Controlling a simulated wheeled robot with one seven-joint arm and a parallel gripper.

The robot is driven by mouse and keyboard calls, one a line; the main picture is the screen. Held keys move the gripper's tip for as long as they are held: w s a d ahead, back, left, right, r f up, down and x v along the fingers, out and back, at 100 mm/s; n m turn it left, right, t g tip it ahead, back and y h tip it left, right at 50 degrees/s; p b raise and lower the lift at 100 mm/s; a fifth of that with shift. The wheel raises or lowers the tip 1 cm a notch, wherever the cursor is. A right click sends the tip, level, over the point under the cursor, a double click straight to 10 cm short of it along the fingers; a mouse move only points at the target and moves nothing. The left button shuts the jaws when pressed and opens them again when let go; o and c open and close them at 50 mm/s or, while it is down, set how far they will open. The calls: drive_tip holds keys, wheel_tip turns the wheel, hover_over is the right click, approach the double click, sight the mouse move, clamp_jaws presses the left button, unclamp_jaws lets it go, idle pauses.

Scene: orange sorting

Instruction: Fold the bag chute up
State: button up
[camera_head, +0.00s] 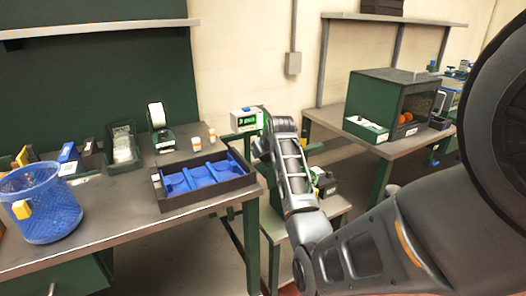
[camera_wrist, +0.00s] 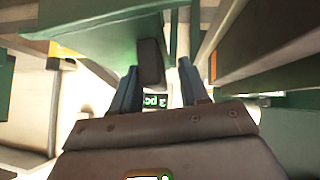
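My gripper (camera_wrist: 157,82) is open, its two dark fingers apart in the wrist view. A dark block (camera_wrist: 151,62), which looks like a handle on a green panel (camera_wrist: 105,42), shows in the space between the fingers; I cannot tell whether they touch it. The panel may be the bag chute, but I cannot be sure. A green-lit display (camera_wrist: 156,100) shows beyond the fingertips. In the head view my arm reaches to a white device with a green display (camera_head: 246,120) in the gap between the benches. My fingertips and the chute are not clear there.
The left bench (camera_head: 120,222) holds a blue mesh basket (camera_head: 40,226), a black tray with blue compartments (camera_head: 242,181) and a label printer (camera_head: 160,140). On the right bench (camera_head: 400,150) is a green box (camera_head: 375,92) with oranges (camera_head: 405,118). A small low table (camera_head: 335,205) stands beside my arm.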

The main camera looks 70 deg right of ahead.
drive_tip(key=shift+s+r, duration=0.1)
drive_tip(key=v, duration=0.7)
drive_tip(key=shift+s+a+r+b, duration=0.1)
drive_tip(key=shift+a+r+b, duration=0.1)
drive_tip(key=shift+b, duration=0.1)
idle(0.4)
